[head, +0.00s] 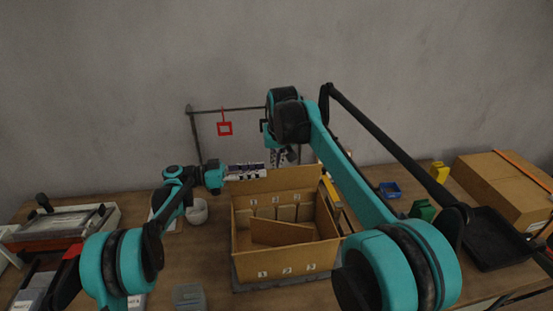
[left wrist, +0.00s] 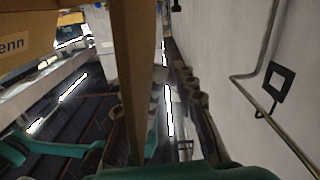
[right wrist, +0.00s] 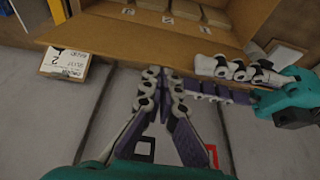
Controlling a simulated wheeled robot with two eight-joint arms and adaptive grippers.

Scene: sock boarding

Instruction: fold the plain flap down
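The plain flap (head: 285,181) stands up along the far side of the open cardboard box (head: 255,265). My left gripper (head: 245,171) is at the flap's upper left edge. In the right wrist view the left gripper (right wrist: 220,82) has its fingers apart, seemingly one on each side of the flap's edge. A brown board (left wrist: 132,70), likely this flap seen edge-on, fills the middle of the left wrist view. My right gripper (head: 281,157) is beyond the flap. In the right wrist view its fingertips (right wrist: 163,76) meet with nothing visible between them, close to the flap (right wrist: 140,45).
Inside the box are labelled compartments and a slanted cardboard panel (head: 280,232). A red square (head: 224,128) hangs from a rail behind. A white cup (head: 197,211) stands left of the box. Blue (head: 389,190) and green (head: 422,210) bins and a closed carton (head: 500,190) are to the right.

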